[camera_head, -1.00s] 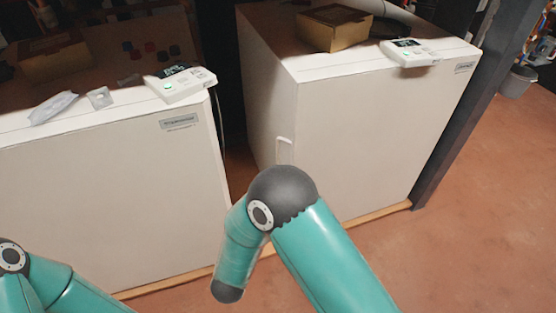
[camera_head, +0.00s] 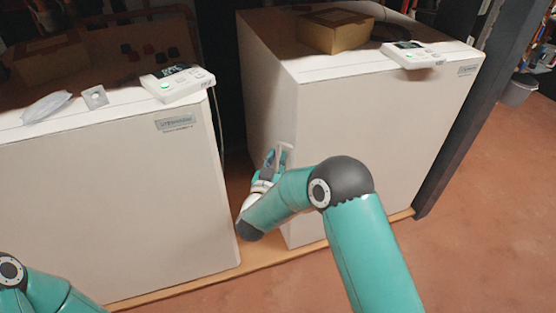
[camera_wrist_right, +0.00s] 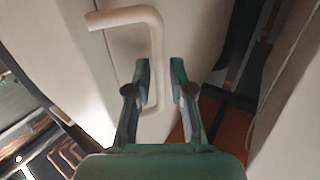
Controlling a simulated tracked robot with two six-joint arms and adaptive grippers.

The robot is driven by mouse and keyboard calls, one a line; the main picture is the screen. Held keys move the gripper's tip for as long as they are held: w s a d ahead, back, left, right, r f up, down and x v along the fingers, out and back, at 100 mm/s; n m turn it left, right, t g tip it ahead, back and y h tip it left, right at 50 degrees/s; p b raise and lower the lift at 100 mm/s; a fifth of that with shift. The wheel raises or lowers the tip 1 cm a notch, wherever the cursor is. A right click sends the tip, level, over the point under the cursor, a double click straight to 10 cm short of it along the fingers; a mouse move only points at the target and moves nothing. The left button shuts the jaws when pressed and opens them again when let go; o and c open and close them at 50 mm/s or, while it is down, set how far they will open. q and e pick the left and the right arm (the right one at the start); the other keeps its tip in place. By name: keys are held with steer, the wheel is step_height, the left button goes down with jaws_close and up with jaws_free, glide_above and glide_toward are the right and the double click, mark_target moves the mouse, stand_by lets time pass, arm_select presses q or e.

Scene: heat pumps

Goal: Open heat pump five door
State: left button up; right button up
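Two white heat pump cabinets stand side by side, and I cannot read which is number five. The right cabinet (camera_head: 385,130) has a shut door with a pale handle (camera_head: 285,150) at its left front edge. My right gripper (camera_head: 271,165) is at this handle, partly hidden by it and by my arm. In the right wrist view, the fingers of the right gripper (camera_wrist_right: 161,75) are apart. The handle (camera_wrist_right: 156,45) is a bent white bar running down toward the gap between them, close to the left finger; contact cannot be told. My left gripper is out of view.
The left cabinet (camera_head: 110,195) stands beside a narrow dark gap. White controllers lie on the left top (camera_head: 177,84) and right top (camera_head: 412,54). A cardboard box (camera_head: 335,30) sits on the right cabinet. A dark post (camera_head: 470,115) stands at right; floor in front is clear.

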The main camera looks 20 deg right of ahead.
jaws_close()
